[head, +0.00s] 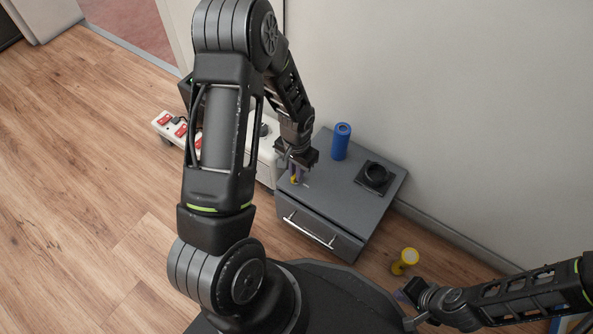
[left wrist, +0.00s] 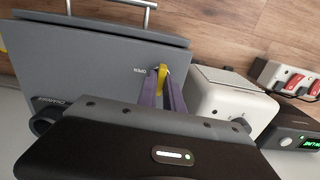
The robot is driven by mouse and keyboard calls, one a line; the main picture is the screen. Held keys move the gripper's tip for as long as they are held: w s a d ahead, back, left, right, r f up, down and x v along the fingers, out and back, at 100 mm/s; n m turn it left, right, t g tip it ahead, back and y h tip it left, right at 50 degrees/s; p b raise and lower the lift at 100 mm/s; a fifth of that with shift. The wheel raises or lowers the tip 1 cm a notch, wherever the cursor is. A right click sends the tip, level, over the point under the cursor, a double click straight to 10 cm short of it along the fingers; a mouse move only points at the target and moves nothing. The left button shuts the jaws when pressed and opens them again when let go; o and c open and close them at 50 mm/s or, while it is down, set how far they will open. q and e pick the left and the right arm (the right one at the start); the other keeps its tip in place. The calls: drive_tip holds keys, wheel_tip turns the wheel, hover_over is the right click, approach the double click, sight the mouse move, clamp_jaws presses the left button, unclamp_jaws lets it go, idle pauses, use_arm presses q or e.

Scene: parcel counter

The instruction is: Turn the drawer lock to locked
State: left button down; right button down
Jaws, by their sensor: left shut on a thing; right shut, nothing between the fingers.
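The grey drawer cabinet (head: 335,200) stands against the wall, with a silver handle (head: 308,230) on its front; the drawer looks closed. A small yellow lock knob (head: 293,181) is on its top near the front left corner. It also shows in the left wrist view (left wrist: 162,72), beside a small white label that seems to read OPEN. My left gripper (head: 292,175) reaches down from above, its purple fingers (left wrist: 163,88) shut on the yellow knob. The fingers hide part of the knob and its markings. My right gripper (head: 408,306) is shut and empty, low at the right, away from the cabinet.
A blue cylinder (head: 341,143) and a black round piece on a square base (head: 374,176) stand on the cabinet top. A white box (left wrist: 222,98) is close beside the cabinet. A strip with red switches (left wrist: 292,80) lies beyond. A yellow object (head: 405,261) stands on the floor.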

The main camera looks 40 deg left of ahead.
use_arm(q)
drive_tip(key=c, duration=1.5)
unclamp_jaws()
wheel_tip(320, 180, up, 7)
drive_tip(key=p, duration=0.3)
drive_tip(key=shift+f, duration=0.15)
drive_tip(key=shift+r, duration=0.6)
drive_tip(key=shift+s, duration=0.15)
